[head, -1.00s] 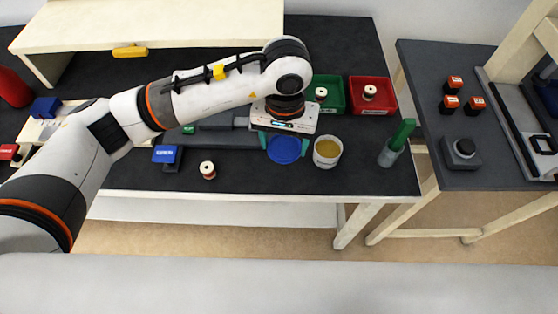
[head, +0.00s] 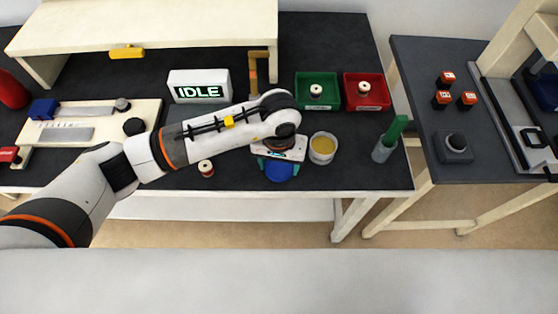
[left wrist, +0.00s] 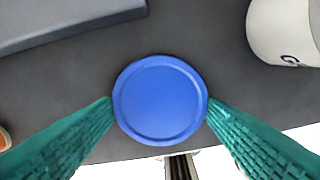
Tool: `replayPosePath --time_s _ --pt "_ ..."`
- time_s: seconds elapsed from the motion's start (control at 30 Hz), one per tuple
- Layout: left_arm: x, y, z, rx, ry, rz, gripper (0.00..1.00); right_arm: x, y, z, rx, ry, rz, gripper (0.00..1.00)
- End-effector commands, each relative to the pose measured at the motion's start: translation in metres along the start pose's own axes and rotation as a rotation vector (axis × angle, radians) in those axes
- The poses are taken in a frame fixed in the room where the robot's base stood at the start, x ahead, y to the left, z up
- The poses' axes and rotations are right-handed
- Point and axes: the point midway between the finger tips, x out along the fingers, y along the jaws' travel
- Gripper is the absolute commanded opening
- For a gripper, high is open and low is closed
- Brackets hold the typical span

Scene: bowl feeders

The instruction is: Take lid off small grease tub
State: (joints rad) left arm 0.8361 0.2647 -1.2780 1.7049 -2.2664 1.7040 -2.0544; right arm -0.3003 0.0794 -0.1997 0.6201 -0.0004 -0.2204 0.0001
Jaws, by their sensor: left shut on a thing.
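The small grease tub (head: 323,148) stands upright and uncovered on the dark bench, with yellow grease showing inside. Part of its white side also shows at the top right of the left wrist view (left wrist: 283,30). My left gripper (head: 280,168) is left of the tub, near the bench's front edge, shut on the round blue lid (head: 279,174). In the left wrist view the lid (left wrist: 160,100) lies flat between the two teal fingers, touching both. I cannot tell whether it touches the bench. My right gripper is not in view.
A green bin (head: 317,92) and a red bin (head: 367,92) stand behind the tub. A grey cup with a green-handled thing (head: 385,149) is to its right. A spool (head: 206,168) stands left of my gripper. An IDLE sign (head: 199,86) is behind my arm.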

Motion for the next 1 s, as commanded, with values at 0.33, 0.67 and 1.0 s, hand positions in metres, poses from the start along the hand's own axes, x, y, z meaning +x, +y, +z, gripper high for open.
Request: replayPosePath --time_s 0.33,0.67,1.0 --pt "0.002 0.0 0.0 0.0 0.0 0.0 0.87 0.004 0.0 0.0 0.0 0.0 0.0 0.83" --pt "-0.002 0.0 0.0 0.0 0.001 0.0 0.87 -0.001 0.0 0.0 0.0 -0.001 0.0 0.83" --pt "-0.061 0.0 0.002 0.001 -0.007 -0.001 0.87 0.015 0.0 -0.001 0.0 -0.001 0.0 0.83"
